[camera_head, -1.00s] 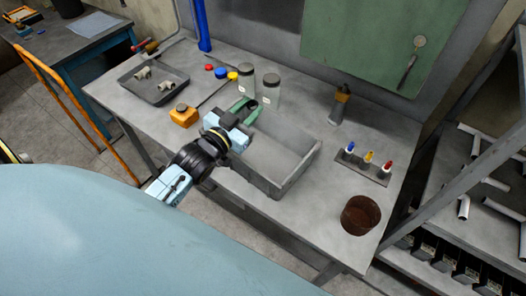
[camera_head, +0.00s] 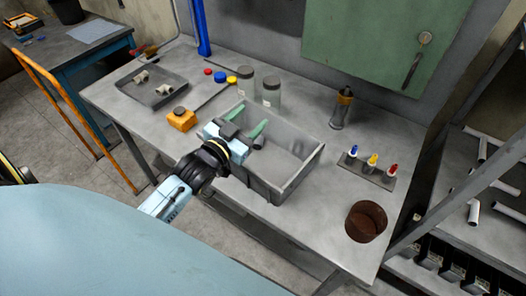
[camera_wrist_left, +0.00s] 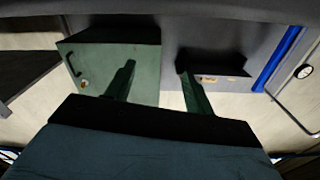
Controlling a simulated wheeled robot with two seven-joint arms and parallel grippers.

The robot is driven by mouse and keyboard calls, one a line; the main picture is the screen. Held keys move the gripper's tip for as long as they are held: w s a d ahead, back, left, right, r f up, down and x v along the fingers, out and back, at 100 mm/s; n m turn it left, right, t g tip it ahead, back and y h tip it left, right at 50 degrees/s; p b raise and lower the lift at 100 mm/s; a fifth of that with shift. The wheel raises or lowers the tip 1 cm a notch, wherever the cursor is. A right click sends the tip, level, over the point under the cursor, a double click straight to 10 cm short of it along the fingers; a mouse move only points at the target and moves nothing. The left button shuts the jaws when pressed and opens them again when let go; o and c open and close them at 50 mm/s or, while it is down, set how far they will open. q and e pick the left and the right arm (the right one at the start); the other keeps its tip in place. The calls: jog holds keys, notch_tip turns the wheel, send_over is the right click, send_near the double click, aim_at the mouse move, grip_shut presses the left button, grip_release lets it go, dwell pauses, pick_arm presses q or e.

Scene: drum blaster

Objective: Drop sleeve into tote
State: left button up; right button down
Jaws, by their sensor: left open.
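The tote (camera_head: 303,173) is a grey open box on the workbench. My left gripper (camera_head: 249,121) is over its left part, with the two green fingers apart. A small dark cylinder (camera_head: 258,143), which looks like the sleeve, shows inside the tote just below the fingers. I cannot tell whether it rests on the floor of the tote. In the left wrist view the fingers (camera_wrist_left: 156,84) stand wide apart with nothing between them. My right gripper is in neither view.
An orange block (camera_head: 181,121) and two jars (camera_head: 271,91) stand beside and behind the tote. A dark tray (camera_head: 150,93) lies at the left. A rack of small bottles (camera_head: 367,171) and a brown cup (camera_head: 366,221) stand at the right.

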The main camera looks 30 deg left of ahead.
pick_arm(q)
jog(key=shift+s+f, duration=0.1)
jog(key=shift+s, duration=0.05)
jog(key=s+a, duration=0.1)
jog(key=s, duration=1.2)
